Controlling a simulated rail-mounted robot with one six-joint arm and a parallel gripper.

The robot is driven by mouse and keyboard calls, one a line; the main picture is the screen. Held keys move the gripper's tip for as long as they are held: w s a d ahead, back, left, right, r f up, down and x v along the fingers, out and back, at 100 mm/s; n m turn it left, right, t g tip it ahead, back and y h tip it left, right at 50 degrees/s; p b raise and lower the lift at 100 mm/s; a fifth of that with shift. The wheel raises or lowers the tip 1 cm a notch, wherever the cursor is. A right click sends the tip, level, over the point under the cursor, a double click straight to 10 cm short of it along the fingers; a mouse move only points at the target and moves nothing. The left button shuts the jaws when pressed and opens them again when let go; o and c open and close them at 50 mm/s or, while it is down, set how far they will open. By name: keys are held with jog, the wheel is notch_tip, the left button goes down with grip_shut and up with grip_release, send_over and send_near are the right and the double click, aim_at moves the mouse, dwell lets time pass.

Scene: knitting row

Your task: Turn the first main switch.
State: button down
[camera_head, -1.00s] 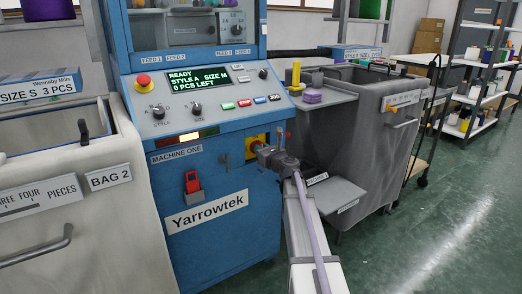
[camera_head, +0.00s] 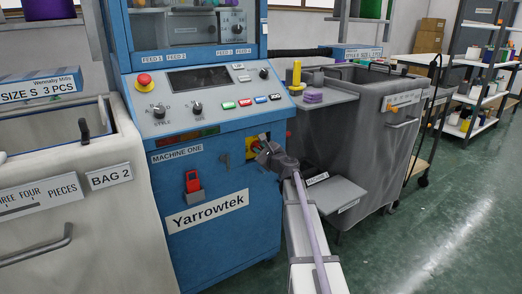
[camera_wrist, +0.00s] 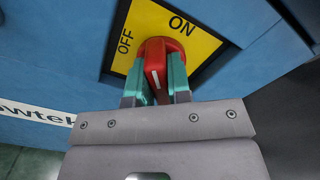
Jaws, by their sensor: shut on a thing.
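The main switch (camera_wrist: 155,62) is a red rotary knob on a yellow plate (camera_wrist: 187,23) marked OFF and ON, on the blue front of Machine One. In the wrist view my gripper (camera_wrist: 155,85) has its green fingers on both sides of the knob, shut on it. The knob's white mark lies between the fingers, and the picture is tilted. In the head view my gripper (camera_head: 264,150) is at the yellow plate, and it hides most of the knob. The machine's display (camera_head: 199,79) is dark.
A grey shelf (camera_head: 335,193) and a grey bin (camera_head: 375,140) stand close on the right. A white bin (camera_head: 75,215) stands at the left. The green floor at the right is open.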

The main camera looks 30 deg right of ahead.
jog(key=n, duration=0.5)
jog(key=shift+a+f+n, duration=0.15)
jog(key=shift+n, duration=0.15)
jog(key=n, duration=0.4)
jog(key=shift+f+n, duration=0.1)
jog(key=shift+n, duration=0.2)
jog(key=c, duration=1.1)
grip_release()
jog(key=shift+o, duration=0.2)
jog(key=s, duration=1)
jog(key=shift+s+d, duration=0.4)
jog(key=shift+d, duration=0.05)
